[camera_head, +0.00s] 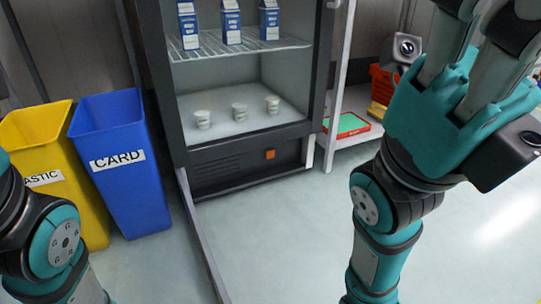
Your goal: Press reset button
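A small orange square button (270,154) sits on the dark lower front panel of the fridge, right of the vent slots. I take it to be the reset button; no label on it is readable. My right gripper (480,35) is raised at the upper right, well to the right of the button and apart from it. Its fingers point up and its tips run to the top edge, so its opening is unclear. My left arm shows only as a joint at the lower left; its gripper is out of view.
The fridge (240,124) stands open, with blue-and-white cartons (231,22) above and white cups (239,111) below. A yellow bin (45,145) and a blue bin (122,165) stand left. A shelf (352,138) with a red tray (348,125) stands right. Floor in front is clear.

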